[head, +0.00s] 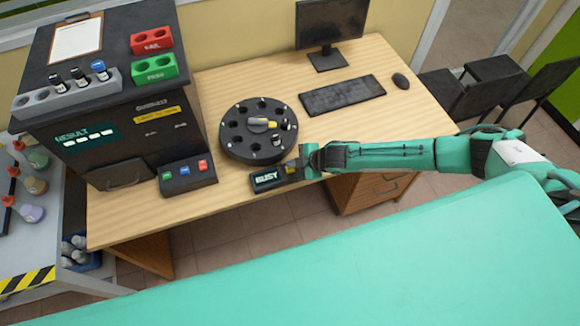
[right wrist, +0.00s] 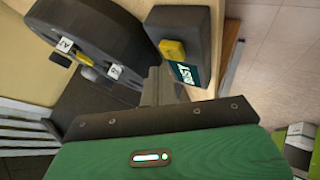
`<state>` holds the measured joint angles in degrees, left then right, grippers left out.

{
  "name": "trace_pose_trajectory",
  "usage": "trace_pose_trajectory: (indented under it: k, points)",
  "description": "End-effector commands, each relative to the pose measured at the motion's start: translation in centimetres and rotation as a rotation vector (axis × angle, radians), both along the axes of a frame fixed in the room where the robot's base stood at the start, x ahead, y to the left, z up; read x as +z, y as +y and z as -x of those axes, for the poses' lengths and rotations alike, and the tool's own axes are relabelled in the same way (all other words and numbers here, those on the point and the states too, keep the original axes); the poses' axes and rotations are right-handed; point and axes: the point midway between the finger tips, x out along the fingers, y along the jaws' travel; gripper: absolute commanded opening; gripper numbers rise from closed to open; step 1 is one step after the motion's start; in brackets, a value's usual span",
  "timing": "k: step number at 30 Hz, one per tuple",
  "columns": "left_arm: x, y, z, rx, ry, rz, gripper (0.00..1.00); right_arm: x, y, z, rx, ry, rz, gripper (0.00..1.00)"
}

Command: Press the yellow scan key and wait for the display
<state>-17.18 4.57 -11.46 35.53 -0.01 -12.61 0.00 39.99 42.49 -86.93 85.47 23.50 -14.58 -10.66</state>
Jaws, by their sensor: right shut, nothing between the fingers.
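The small dark scan box (head: 282,184) sits at the table's front edge, and its display (head: 266,178) reads BUSY. The yellow scan key (head: 291,169) is on the box to the right of the display. In the right wrist view the yellow key (right wrist: 173,50) shows as a raised block beside the BUSY display (right wrist: 187,74). My right gripper (head: 298,164) is shut and empty, with its tips close to the key. In the right wrist view the shut fingers (right wrist: 157,78) end beside the key; I cannot tell whether they touch it. My left gripper is not in view.
A round black carousel (head: 240,148) with vials stands just behind the box. A button panel (head: 188,178) and a dark analyser (head: 140,120) showing RESULT stand on the left. A keyboard (head: 342,95), mouse (head: 400,80) and monitor (head: 330,22) are at the back.

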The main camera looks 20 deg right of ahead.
Motion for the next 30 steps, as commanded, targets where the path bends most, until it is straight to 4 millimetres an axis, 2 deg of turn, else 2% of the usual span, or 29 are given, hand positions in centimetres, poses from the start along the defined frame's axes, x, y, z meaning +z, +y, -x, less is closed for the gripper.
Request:
trace_pose_trajectory:
  k: [7, 20, 30]
  points:
    - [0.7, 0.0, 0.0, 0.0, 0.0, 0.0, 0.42, 0.8, 0.0, 0.0, 0.0, 0.0, 0.0, 0.0]
    - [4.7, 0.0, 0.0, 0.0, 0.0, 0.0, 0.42, 5.0, 0.0, 0.0, 0.0, 0.0, 0.0, 0.0]
    - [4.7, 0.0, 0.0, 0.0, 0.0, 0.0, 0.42, 5.0, 0.0, 0.0, 0.0, 0.0, 0.0, 0.0]
